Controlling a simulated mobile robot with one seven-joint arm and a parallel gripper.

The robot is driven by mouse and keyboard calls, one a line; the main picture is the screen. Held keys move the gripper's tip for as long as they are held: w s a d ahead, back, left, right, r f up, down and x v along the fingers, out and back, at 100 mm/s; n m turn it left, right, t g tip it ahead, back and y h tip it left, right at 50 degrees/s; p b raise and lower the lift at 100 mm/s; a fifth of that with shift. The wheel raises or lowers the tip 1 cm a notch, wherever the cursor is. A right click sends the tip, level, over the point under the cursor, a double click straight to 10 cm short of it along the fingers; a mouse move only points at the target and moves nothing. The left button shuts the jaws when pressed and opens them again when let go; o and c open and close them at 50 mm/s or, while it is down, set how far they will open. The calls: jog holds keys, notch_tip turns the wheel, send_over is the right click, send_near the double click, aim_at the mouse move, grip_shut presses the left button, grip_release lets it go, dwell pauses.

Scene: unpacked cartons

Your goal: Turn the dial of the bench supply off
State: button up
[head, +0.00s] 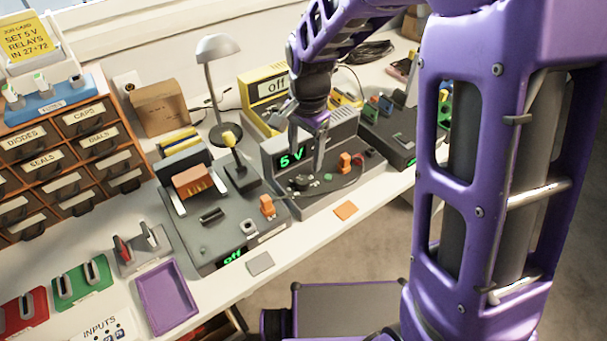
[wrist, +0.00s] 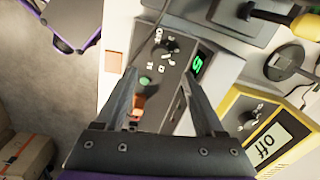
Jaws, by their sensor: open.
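The bench supply (head: 272,160) is a grey box at mid-table with a lit green "5 V" display (head: 291,157). Its dark round dial (head: 302,182) is on the sloping front, with marks around it. The dial also shows in the wrist view (wrist: 168,46), beyond the fingertips, with a green button (wrist: 145,81) nearby. My gripper (head: 305,160) is open and empty, pointing down over the supply's front. In the wrist view its fingers (wrist: 160,75) stand apart on either side of the panel. I cannot tell whether they touch anything. The dial's exact pointer position is too small to read.
A yellow unit (head: 265,88) reading "off" stands behind the supply. A grey fixture (head: 215,225) with a green "off" display is to the left, and a grey lamp (head: 218,48) rises behind.

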aim_at(303, 180)
notch_tip(303, 180, down, 8)
jog(key=shift+w+a+f+b, duration=0.1)
jog(key=shift+w+a+b, duration=0.05)
jog(key=shift+b, duration=0.45)
jog(key=shift+c, duration=0.2)
grip_shut()
